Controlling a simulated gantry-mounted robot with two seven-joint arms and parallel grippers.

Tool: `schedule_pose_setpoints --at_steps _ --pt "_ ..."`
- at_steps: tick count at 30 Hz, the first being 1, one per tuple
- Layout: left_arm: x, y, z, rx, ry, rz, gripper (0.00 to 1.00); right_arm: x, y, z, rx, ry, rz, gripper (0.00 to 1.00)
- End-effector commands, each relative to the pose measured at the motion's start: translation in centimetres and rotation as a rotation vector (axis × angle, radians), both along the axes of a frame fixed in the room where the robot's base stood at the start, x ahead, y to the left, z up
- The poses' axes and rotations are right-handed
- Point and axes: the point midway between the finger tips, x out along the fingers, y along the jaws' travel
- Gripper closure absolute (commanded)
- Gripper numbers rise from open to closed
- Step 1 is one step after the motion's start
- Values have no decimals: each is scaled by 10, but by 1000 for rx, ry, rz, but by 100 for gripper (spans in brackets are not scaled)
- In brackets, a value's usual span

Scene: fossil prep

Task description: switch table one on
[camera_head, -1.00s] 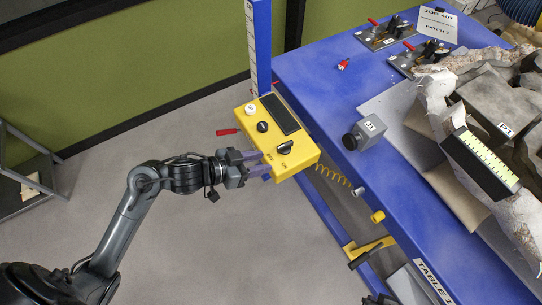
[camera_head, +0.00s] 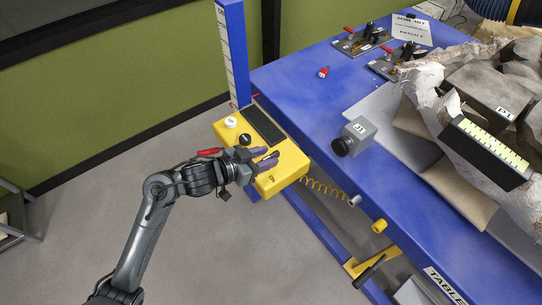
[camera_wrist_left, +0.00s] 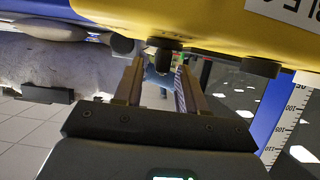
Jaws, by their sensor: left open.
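The yellow control box (camera_head: 290,163) is fixed at the edge of the blue table (camera_head: 310,75), whose label reads TABLE 1 (camera_head: 445,286). The box has a white button (camera_head: 231,122), a black knob (camera_head: 245,139) and a dark panel (camera_head: 264,125). My left gripper (camera_head: 268,158) is open over the lower part of its face, hiding the switch there. An ON mark (camera_head: 272,179) shows beside the fingers. In the left wrist view a black knob (camera_wrist_left: 165,58) sits between my open fingertips; I cannot tell whether they touch it. My right gripper is not in view.
A red piece (camera_head: 209,152) sticks out at the box's left side. A blue post with a scale (camera_head: 231,55) rises behind the box. A coiled yellow cable (camera_head: 322,187) hangs at the table edge. A grey block (camera_head: 354,136) and plaster-jacketed rock (camera_head: 490,90) lie on the table.

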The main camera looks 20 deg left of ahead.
Motion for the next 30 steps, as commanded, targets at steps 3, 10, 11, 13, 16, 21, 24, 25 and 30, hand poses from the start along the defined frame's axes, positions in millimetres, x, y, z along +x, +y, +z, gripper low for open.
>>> schedule_pose_setpoints --at_steps 3,10,11,13,16,21,24,25,30 --pt "11 -6 -6 -2 1 1 60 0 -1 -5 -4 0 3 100" --pt "20 -12 -10 1 1 1 60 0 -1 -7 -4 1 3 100" --pt "21 -12 -10 2 0 1 60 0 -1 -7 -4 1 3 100" --pt "21 -13 -10 2 0 1 60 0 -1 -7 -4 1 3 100" --pt "21 -13 -10 2 0 1 60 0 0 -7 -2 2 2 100" --pt "21 -13 -10 2 0 1 73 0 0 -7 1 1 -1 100" --pt "21 -12 -10 2 0 1 89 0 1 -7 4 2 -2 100" --pt "21 -12 -10 2 0 1 93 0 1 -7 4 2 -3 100" --pt "21 -12 -10 2 0 1 100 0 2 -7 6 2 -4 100"
